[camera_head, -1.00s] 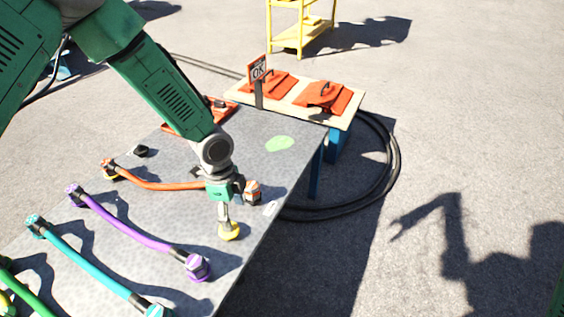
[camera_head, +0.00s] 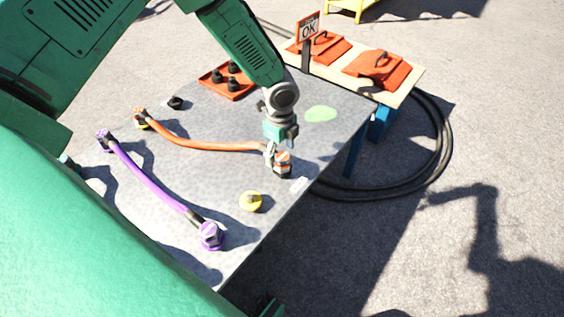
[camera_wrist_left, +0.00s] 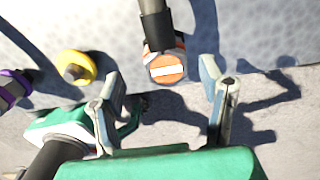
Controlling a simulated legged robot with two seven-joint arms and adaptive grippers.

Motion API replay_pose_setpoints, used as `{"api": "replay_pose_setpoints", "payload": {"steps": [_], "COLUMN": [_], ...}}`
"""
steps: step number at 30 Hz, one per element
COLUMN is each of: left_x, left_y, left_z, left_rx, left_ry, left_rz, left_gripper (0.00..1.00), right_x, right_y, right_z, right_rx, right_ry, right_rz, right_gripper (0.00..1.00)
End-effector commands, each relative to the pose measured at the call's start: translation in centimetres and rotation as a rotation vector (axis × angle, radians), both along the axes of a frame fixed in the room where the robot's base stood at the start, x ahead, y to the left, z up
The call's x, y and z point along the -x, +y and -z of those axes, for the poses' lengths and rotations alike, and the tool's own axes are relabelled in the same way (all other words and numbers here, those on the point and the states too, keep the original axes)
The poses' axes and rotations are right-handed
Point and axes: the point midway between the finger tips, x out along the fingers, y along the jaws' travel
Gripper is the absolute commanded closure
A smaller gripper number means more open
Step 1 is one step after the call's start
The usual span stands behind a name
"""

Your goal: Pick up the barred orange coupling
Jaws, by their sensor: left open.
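The barred orange coupling (camera_head: 283,163) is at the near right end of the orange cable (camera_head: 200,145), by the table's right edge. In the left wrist view its orange face with one white bar (camera_wrist_left: 167,70) shows between my finger tips, its dark collar behind it. My left gripper (camera_head: 275,152) is over the coupling in the head view. In the left wrist view my left gripper (camera_wrist_left: 160,82) is open, one finger on each side of the coupling, with gaps; contact is not visible. My right gripper is not in view.
A yellow disc (camera_head: 251,201) and a purple coupling (camera_head: 210,235) lie nearer on the grey table (camera_head: 190,185). A red tray (camera_head: 222,88) with black pegs is at the back.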

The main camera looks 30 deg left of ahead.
Motion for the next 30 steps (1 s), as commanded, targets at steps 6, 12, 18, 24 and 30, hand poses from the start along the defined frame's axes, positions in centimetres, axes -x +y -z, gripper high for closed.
{"api": "replay_pose_setpoints", "payload": {"steps": [6,12,18,24,30], "left_x": [-0.4,-0.7,-0.8,-0.8,-0.9], "left_y": [0.1,0.2,0.2,0.2,0.2], "left_z": [2.3,5.1,5.1,5.1,5.1], "left_rx": [0.001,0.0,0.0,0.0,0.001], "left_ry": [0.002,0.001,-0.001,-0.001,-0.003], "left_rz": [-0.002,-0.001,-0.001,-0.001,0.0], "left_gripper": [0.36,0.36,0.36,0.89,0.95], "right_x": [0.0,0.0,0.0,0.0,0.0], "right_y": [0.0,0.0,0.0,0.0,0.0], "right_z": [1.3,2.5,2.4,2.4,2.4], "right_rx": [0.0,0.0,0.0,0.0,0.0], "right_ry": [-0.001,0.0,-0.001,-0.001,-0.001], "right_rz": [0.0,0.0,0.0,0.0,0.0], "right_gripper": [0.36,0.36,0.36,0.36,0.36]}}
